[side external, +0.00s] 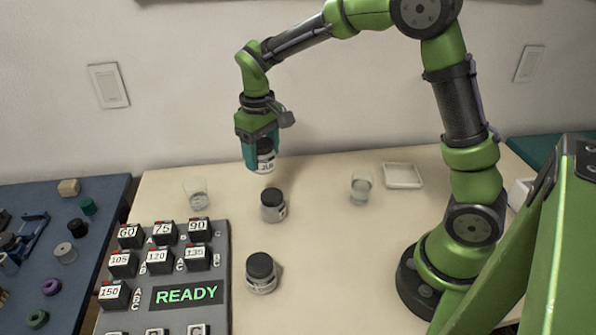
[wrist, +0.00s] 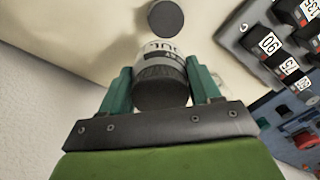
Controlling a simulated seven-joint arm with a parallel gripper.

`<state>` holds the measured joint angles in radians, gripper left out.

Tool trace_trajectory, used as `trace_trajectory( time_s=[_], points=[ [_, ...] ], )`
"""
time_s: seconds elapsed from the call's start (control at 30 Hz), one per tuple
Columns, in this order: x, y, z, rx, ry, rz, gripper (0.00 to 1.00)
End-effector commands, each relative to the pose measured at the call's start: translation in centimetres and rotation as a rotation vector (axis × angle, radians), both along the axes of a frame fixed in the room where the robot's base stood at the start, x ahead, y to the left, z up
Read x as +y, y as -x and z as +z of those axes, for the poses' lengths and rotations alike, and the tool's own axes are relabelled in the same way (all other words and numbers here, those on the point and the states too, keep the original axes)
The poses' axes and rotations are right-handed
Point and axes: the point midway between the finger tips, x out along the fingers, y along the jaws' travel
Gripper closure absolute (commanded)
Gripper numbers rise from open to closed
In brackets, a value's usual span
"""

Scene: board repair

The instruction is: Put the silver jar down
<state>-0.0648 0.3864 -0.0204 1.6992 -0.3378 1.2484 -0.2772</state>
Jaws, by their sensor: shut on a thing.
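My gripper (side external: 258,158) is shut on a silver jar (side external: 265,161) with a dark lid and a printed label, held upright above the back of the table. In the wrist view the jar (wrist: 162,78) sits between the two teal fingers of my gripper (wrist: 160,88). The label's text is only partly readable. The jar appears to be clear of the table, though its exact height is hard to tell.
Two similar dark-lidded jars stand on the table, one in the middle (side external: 273,206) and one nearer the front (side external: 261,273). Two glasses (side external: 197,193) (side external: 361,187), a white tray (side external: 402,176) and a grey READY panel (side external: 214,262) stand around. Bare table lies right of the jars.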

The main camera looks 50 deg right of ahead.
Motion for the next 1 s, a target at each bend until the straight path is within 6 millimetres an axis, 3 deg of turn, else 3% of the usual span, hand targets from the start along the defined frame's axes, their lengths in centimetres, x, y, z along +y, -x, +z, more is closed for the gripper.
trace_trajectory(
  time_s=[0.03,0.2,0.4,0.57,1.0],
  points=[
    [-0.4,-1.9,-0.2,0.001,0.001,0.0,0.73],
    [-1.4,-7.0,-0.6,0.0,0.001,0.011,0.73],
    [-2.4,-10.6,-1.3,-0.003,-0.001,0.021,0.73],
    [-2.7,-11.8,-1.8,-0.004,-0.001,0.025,0.73],
    [-2.8,-12.0,-7.5,-0.003,-0.002,0.025,0.73]
  ],
)
